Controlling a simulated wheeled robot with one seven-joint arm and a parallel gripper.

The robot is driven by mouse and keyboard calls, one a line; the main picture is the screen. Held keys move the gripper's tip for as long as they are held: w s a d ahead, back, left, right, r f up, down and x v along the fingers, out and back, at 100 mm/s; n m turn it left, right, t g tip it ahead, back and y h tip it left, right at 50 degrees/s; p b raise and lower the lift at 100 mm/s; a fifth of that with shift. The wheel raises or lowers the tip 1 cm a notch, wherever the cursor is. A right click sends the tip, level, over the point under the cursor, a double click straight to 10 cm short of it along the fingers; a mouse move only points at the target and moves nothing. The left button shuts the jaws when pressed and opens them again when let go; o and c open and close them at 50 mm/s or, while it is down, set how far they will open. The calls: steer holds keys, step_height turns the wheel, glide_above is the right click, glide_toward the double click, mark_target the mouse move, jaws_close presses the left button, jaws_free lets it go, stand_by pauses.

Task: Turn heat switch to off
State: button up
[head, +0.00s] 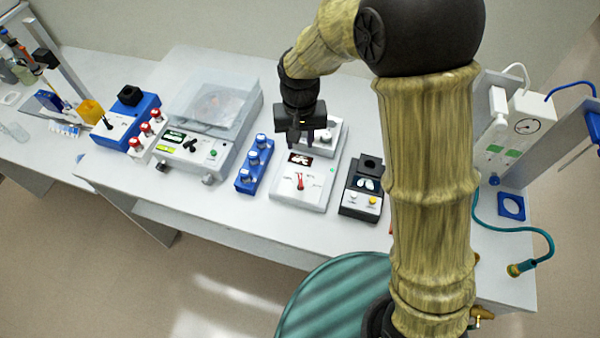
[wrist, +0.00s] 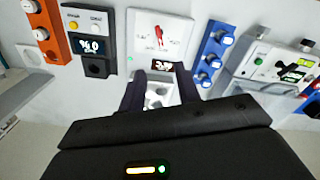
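The likely heat switch is a small red lever (head: 299,181) on the sloped front panel of a white bench unit (head: 317,192); small printing surrounds it, too small to read. The unit has a dark display with red and white marks and a raised back part with a plate. In the wrist view the red lever (wrist: 159,37) appears beyond the display (wrist: 162,65), upside down. My gripper (head: 308,138) hangs over the back part of this unit, behind the lever and apart from it. In the wrist view its two fingers (wrist: 155,92) are spread with nothing held between them.
A black unit (head: 361,190) with white and yellow knobs stands right of the white unit. A blue block (head: 254,165) with several knobs stands left, then a balance-like device (head: 205,125) with a clear cover. Bare bench (head: 250,215) lies in front.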

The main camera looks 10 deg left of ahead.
mark_target(301, 179)
step_height(301, 179, down, 18)
steer(key=p, duration=0.4)
steer(key=shift+d+r+p, duration=0.1)
steer(key=shift+r+p, duration=0.15)
steer(key=shift+p, duration=0.1)
stand_by(0.4)
steer(key=shift+c, duration=0.2)
jaws_close()
